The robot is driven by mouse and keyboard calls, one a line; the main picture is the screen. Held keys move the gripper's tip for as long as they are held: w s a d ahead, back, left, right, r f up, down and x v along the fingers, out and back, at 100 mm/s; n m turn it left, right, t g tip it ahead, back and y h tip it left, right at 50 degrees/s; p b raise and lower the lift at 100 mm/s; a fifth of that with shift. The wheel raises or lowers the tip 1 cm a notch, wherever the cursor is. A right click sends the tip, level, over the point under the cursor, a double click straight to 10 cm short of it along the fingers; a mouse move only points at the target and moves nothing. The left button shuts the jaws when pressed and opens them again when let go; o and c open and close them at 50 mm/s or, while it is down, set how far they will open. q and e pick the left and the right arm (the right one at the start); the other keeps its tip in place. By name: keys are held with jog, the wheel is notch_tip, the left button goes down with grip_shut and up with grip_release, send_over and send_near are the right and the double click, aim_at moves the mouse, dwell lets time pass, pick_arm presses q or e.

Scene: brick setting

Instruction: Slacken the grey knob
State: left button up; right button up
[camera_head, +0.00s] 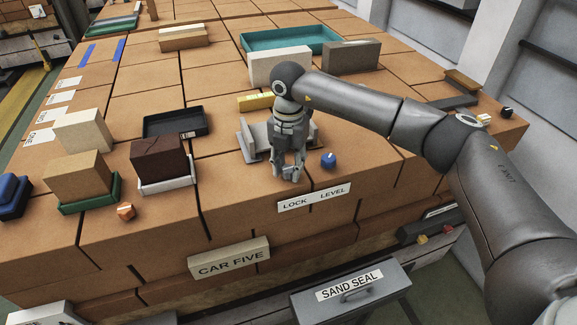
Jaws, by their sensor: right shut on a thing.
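My right gripper (289,177) reaches down at the front of the brick stack, just behind the word LOCK on a white label (313,198). Its fingers are shut on a small grey thing, which looks like the grey knob (289,172); the fingers hide most of it, so its marking and turn cannot be read. A grey bracket-like fixture (249,143) stands right behind the gripper. A blue knob (329,159) with a pale mark stands apart, to the right of the gripper behind the word LEVEL. My left gripper is out of view.
An orange knob (126,211), a dark red block (158,158) on a white tray and a tan block (77,174) on a green tray stand left. A black tray (175,122) lies behind them. A yellow bar (255,101) and teal tray (291,39) are farther back.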

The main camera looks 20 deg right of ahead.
jog(key=n+b, duration=0.3)
jog(key=shift+f, duration=0.2)
jog(key=n+b, duration=0.3)
jog(key=n, duration=0.1)
jog(key=shift+r+n, duration=0.1)
jog(key=shift+n, duration=0.3)
jog(key=n+b, duration=0.2)
jog(key=n, duration=0.1)
jog(key=shift+n, duration=0.3)
jog(key=n+b, duration=0.1)
jog(key=n, duration=0.3)
jog(key=shift+r, duration=0.1)
jog(key=n+b, duration=0.1)
jog(key=n, duration=0.8)
jog(key=shift+r+n, duration=0.1)
jog(key=shift+n, duration=0.2)
jog(key=n, duration=0.9)
jog(key=shift+r, duration=0.1)
jog(key=shift+w+n, duration=0.1)
jog(key=shift+n, duration=0.2)
